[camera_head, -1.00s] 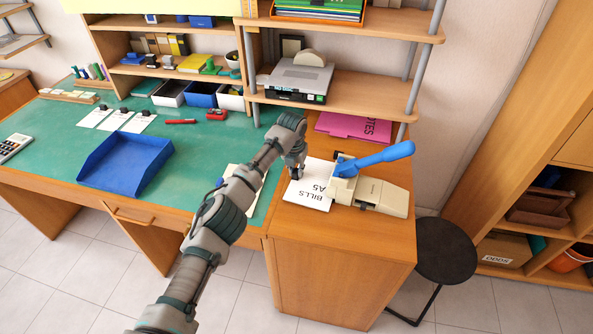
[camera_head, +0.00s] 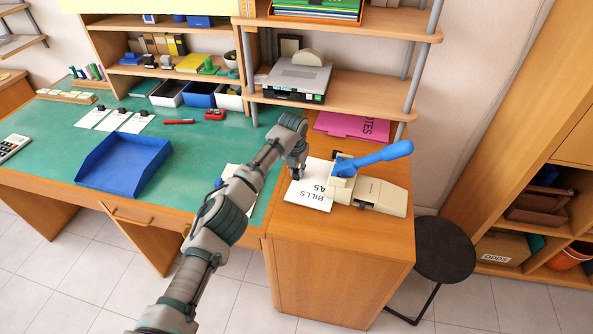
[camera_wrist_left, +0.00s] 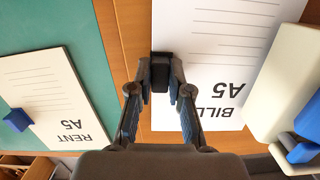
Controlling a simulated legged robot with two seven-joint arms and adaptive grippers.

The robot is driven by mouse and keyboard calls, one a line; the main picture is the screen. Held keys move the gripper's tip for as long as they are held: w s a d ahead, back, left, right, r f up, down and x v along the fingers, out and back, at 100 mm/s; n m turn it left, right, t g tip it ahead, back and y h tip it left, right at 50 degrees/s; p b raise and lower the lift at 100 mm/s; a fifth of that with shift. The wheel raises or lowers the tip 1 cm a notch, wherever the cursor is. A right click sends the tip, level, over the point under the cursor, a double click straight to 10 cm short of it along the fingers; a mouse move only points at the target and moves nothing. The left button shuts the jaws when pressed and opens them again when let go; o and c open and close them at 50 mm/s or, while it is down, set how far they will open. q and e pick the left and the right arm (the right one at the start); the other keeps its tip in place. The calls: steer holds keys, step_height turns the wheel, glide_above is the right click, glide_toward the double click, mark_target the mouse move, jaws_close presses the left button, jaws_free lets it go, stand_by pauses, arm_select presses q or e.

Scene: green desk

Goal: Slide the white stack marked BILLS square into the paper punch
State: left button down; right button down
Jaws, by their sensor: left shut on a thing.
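The white stack marked BILLS A5 (camera_head: 318,193) lies on the wooden top, its right side up against the mouth of the cream paper punch (camera_head: 378,196). Whether its edge is inside the mouth is hard to tell. The punch has a raised blue lever (camera_head: 375,158). My left gripper (camera_head: 297,172) is shut on the stack's left edge, at a dark piece between the fingertips. The left wrist view shows the fingertips (camera_wrist_left: 160,75) there, the stack (camera_wrist_left: 215,60) reaching right to the punch (camera_wrist_left: 285,85). My right gripper is not in view.
A stack marked RENT A5 (camera_wrist_left: 45,95) with a blue clip lies left of my gripper on the green desk (camera_head: 205,150). A pink folder (camera_head: 352,127) lies behind the punch, below the shelf with a grey printer (camera_head: 297,78). A blue tray (camera_head: 124,165) stands further left.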

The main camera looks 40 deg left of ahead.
arm_select(q)
steer(key=shift+f, duration=0.1)
stand_by(0.7)
steer(key=c, duration=0.8)
jaws_free()
steer(key=shift+o, duration=0.2)
steer(key=shift+r, duration=3.55)
